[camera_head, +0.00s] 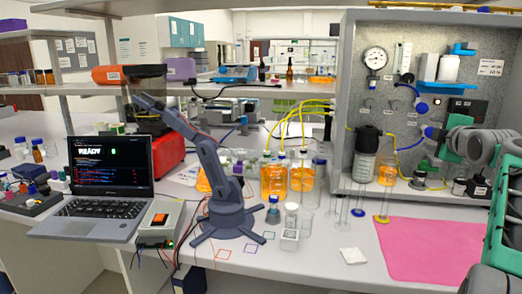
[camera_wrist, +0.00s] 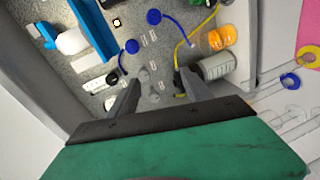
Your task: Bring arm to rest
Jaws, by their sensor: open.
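My gripper (camera_head: 436,142) is at the right of the head view, in front of the speckled back panel (camera_head: 463,60) of the rig. My grey and green arm reaches in from the right edge. In the wrist view my gripper (camera_wrist: 160,82) has its two dark fingers spread apart, with nothing between them. The fingers point toward the panel, which carries blue-capped tubing (camera_wrist: 154,17). Whether the fingertips touch anything cannot be told for certain, but no contact shows.
A dark-capped bottle (camera_head: 365,160) and an orange-filled bottle (camera_head: 388,172) stand in the rig. A pink mat (camera_head: 430,250) lies in front. Glass cylinders stand beside it. A small desk arm (camera_head: 225,195), a laptop (camera_head: 105,185) and orange bottles (camera_head: 274,180) crowd the bench.

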